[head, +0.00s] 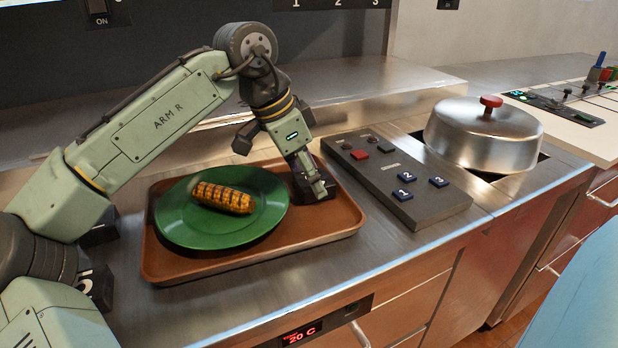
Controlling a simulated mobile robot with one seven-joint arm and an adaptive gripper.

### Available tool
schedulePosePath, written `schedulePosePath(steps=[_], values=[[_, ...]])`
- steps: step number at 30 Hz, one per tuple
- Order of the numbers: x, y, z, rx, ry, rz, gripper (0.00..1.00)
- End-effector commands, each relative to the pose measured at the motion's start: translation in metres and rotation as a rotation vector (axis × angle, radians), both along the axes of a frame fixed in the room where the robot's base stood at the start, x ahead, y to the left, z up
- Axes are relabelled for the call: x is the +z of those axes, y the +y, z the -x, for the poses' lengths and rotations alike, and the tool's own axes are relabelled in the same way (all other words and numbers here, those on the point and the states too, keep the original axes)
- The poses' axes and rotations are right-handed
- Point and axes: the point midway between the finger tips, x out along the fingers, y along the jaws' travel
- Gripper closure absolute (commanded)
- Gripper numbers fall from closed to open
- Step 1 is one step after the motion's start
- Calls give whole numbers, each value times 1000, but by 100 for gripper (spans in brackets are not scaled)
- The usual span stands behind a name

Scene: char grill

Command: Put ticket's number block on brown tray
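The brown tray (340,218) lies on the steel counter. It bears a green plate (205,232) with a grilled corn cob (224,198) on it. My gripper (318,192) points down over the right part of the tray, beside the plate. Its fingers are dark and small, so I cannot tell whether they hold a block. No ticket can be made out.
A steel dome lid (483,135) with a red knob stands right of the panel. Dark blocks (98,285) stand left of the tray, partly behind my arm. A display (301,334) reading 20 C is on the counter front. Bare counter lies in front of the tray.

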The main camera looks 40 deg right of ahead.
Motion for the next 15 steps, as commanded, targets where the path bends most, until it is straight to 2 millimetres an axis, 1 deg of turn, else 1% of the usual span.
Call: schedulePosePath(steps=[3,4,12,15], values=[[-3,0,0,0,1,0,84],[-3,0,0,0,0,0,48],[-3,0,0,0,0,-1,30],[-3,0,0,0,0,-1,29]])
